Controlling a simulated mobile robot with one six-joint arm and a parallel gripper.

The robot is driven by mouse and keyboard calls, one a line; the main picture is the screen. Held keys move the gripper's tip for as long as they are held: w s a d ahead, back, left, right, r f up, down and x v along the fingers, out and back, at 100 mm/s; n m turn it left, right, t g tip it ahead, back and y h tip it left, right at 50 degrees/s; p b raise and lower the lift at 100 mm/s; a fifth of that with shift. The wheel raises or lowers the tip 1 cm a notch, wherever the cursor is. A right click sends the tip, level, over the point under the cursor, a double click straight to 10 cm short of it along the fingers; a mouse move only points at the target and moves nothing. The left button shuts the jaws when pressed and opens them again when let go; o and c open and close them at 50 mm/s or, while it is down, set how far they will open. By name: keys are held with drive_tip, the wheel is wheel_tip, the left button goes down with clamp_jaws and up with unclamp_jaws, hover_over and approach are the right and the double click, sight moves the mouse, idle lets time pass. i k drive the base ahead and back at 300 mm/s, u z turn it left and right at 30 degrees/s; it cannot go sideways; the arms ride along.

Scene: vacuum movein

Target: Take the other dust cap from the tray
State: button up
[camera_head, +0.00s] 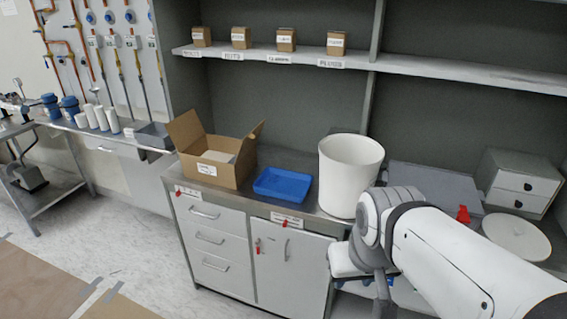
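The blue tray (290,174) lies on the steel counter, between an open cardboard box and a white bin. I cannot make out a dust cap in it at this size. My arm comes in from the lower right, in front of the counter. My gripper (382,292) is low in the picture, below and to the right of the tray and well apart from it. Its fingers are too small and partly hidden, so I cannot tell whether they hold anything.
The open cardboard box (207,168) stands left of the tray, the tall white bin (350,172) right of it. A grey case (432,182), a red object (463,214), a white round lid (517,238) and a drawer unit (518,183) are farther right. A shelf (440,66) runs above.

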sight(274, 178)
drive_tip(key=z, duration=0.1)
drive_tip(key=i, duration=1)
drive_tip(key=z, duration=0.05)
